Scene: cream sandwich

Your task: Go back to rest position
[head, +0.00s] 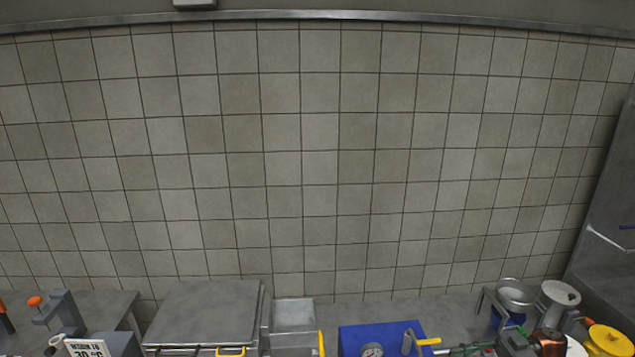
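Neither of my grippers can be made out in the head view, and no arm of mine is clearly visible. The view faces a tiled wall, with only a strip of the worktop along the bottom edge. Whether the grippers hold anything is hidden.
A grey worktop (455,314) runs along the bottom. On it stand a large metal-lidded unit (207,311), a metal tray (294,315), and a blue box (355,339) with a gauge. A metal pot (516,295) and a yellow lidded container (608,340) crowd the right. The tiled wall (320,150) is bare.

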